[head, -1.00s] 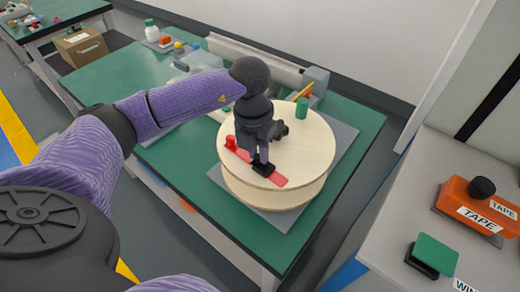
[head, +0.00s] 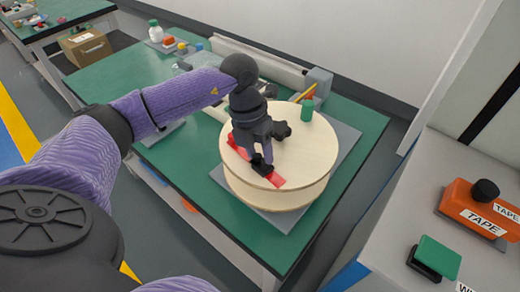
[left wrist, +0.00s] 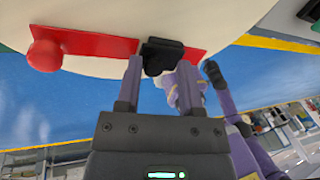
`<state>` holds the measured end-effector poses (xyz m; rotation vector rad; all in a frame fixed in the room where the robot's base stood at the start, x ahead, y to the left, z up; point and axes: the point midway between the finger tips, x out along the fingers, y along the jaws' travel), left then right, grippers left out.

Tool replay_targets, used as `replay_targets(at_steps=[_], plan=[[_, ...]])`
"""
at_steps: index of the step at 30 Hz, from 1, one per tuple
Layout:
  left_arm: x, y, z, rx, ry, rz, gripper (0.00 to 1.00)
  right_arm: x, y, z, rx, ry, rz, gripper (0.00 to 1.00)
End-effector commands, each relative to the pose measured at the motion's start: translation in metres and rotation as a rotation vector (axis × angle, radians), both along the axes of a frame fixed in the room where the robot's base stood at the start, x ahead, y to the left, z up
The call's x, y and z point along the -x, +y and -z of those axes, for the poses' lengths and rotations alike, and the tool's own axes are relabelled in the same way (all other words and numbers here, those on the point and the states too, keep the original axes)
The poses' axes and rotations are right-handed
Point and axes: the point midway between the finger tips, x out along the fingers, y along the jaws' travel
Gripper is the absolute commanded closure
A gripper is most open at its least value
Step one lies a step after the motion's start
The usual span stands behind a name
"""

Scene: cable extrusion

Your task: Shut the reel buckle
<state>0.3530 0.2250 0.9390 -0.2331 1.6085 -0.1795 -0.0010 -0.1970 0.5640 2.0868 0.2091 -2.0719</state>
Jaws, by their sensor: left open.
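The reel (head: 302,150) is a pale wooden spool on a grey board on the green table. A black buckle part (left wrist: 160,50) sits on the strip. My left gripper (head: 262,167) is low over the strip. Its fingers are apart and empty, with the black part at their tips (left wrist: 158,72); I cannot tell whether they touch it. The gripper hides the knob in the head view. My right gripper is not seen.
A green cylinder (head: 307,110) stands on the reel's far side. A long roller unit (head: 260,62) lies along the table's back. An orange tape dispenser (head: 480,212) and a green-topped block (head: 436,256) stand on the grey bench at right.

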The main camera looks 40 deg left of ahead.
Motion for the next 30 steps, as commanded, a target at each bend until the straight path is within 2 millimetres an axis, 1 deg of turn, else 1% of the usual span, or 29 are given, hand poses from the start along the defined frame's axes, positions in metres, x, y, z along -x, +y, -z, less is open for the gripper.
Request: replay_targets(at_steps=[2,4,6,9,12,16,30], plan=[[0.001,0.004,-0.013,-0.005,0.007,-0.001,0.38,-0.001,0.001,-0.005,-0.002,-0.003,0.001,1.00],[0.000,0.008,-0.033,-0.004,0.002,-0.001,0.38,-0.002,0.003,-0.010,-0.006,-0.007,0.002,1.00],[-0.001,0.013,-0.052,-0.002,-0.002,-0.001,0.38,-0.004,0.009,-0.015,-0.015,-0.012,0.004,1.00],[-0.002,0.018,-0.075,-0.001,-0.004,-0.001,0.38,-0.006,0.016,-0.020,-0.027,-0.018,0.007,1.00],[-0.003,0.021,-0.089,-0.001,-0.005,0.000,0.38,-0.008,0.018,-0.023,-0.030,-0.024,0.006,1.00],[-0.003,0.023,-0.095,0.000,-0.004,0.001,0.38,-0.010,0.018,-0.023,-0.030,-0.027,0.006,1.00],[-0.003,0.023,-0.095,0.000,-0.005,0.001,0.38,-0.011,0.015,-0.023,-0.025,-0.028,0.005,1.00]])
